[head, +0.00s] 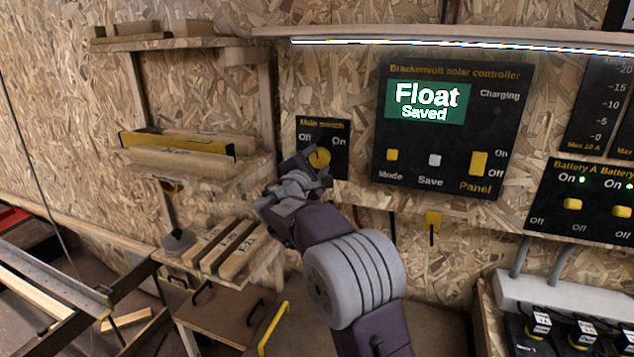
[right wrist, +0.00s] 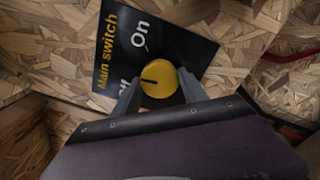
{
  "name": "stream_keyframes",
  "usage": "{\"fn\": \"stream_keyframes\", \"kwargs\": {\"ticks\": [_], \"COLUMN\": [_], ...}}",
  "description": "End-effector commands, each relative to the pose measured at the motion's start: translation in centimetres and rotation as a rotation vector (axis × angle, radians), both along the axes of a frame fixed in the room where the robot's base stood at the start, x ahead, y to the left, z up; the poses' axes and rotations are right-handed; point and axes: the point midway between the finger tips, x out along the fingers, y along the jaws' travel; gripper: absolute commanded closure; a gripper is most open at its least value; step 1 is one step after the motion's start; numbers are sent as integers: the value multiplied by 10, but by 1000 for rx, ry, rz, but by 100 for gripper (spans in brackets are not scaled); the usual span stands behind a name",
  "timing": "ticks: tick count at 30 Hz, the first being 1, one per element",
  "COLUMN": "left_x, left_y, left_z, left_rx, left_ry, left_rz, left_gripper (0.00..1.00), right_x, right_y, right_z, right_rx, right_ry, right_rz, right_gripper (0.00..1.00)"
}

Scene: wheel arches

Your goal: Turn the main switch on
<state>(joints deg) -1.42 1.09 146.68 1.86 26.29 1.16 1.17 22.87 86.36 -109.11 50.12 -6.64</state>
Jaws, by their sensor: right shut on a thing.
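The main switch is a round yellow knob (head: 320,157) on a small black panel (head: 336,135) lettered "Main switch", with "Off" at upper left and "On" at upper right. My right gripper (head: 312,165) is at the knob in the head view. In the right wrist view its two fingers (right wrist: 158,95) are shut on the knob (right wrist: 158,82), one on each side. The knob's dark mark points toward the panel's lettered edge, roughly between "Off" and "On". "Off" is partly hidden by a finger there. My left gripper is not in view.
A solar controller panel (head: 449,130) reading "Float Saved" is just right of the switch. Battery switches (head: 583,205) are at far right. A wooden shelf (head: 200,170) stands close on the left, with labelled wooden blocks (head: 228,249) below.

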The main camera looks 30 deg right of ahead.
Motion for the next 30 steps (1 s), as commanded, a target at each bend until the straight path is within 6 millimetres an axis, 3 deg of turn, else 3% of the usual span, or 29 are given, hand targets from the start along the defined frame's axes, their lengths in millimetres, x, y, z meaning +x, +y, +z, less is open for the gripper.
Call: {"fn": "stream_keyframes", "kwargs": {"ticks": [1, 12, 21, 30], "left_x": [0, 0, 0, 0], "left_y": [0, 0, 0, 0], "left_z": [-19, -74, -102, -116], "left_rx": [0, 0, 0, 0], "left_ry": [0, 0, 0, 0], "left_rz": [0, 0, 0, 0], "left_gripper": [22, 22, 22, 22], "right_x": [0, 1, 1, 1], "right_y": [1, 1, 1, 1], "right_z": [-10, -8, -5, -2], "right_rx": [28, 256, 425, 539], "right_ry": [-34, -299, -494, -627], "right_rz": [1, 1, 0, -1], "right_gripper": [90, 90, 90, 90]}}
